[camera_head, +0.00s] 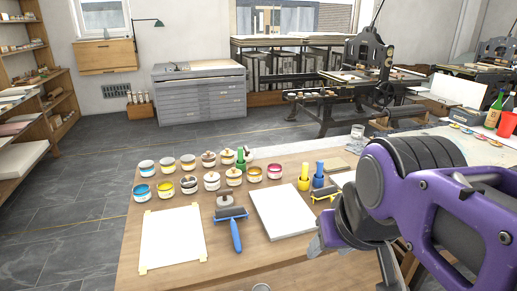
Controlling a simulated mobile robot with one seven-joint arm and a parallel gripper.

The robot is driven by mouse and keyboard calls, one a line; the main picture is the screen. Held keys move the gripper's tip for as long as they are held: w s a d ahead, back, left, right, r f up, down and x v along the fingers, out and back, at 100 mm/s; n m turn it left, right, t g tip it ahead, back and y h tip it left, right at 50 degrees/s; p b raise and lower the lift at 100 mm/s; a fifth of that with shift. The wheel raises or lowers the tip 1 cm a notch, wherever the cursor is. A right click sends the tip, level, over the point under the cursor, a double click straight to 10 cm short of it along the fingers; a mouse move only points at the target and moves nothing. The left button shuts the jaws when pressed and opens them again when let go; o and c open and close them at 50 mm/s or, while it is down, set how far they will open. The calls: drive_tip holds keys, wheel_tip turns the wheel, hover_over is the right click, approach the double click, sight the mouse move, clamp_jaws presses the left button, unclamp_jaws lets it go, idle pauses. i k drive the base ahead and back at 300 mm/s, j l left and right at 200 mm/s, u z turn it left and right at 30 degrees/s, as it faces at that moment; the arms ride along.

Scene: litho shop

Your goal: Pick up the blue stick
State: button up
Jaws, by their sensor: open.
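A blue upright stick-like item (319,174) stands on the wooden table (125,268), toward its right side. A similar yellow item (304,177) stands just left of it, and a green one (241,158) is farther left among the jars. A roller with a blue handle (235,235) lies near the table's middle. My gripper (350,256) is low at the right, nearer the camera than the blue item and apart from it. It is open, and nothing shows in it. My purple and dark arm partly hides it and the table's right side.
Several ink jars (212,181) stand in rows at the back left. A white taped sheet (173,237) and a pale slab (281,211) lie in front. A yellow-handled roller (325,193) lies close to the blue item. A green bottle (495,109) and red cup (507,124) stand far right.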

sight(320, 166)
drive_tip(key=i+l+z, duration=0.1)
drive_tip(key=z, duration=0.25)
drive_tip(key=i+l+z, duration=0.1)
drive_tip(key=z, duration=0.25)
drive_tip(key=i+l+z, duration=0.1)
drive_tip(key=z, duration=0.3)
drive_tip(key=u, duration=1.85)
drive_tip(key=z, duration=0.65)
drive_tip(key=i+l, duration=0.05)
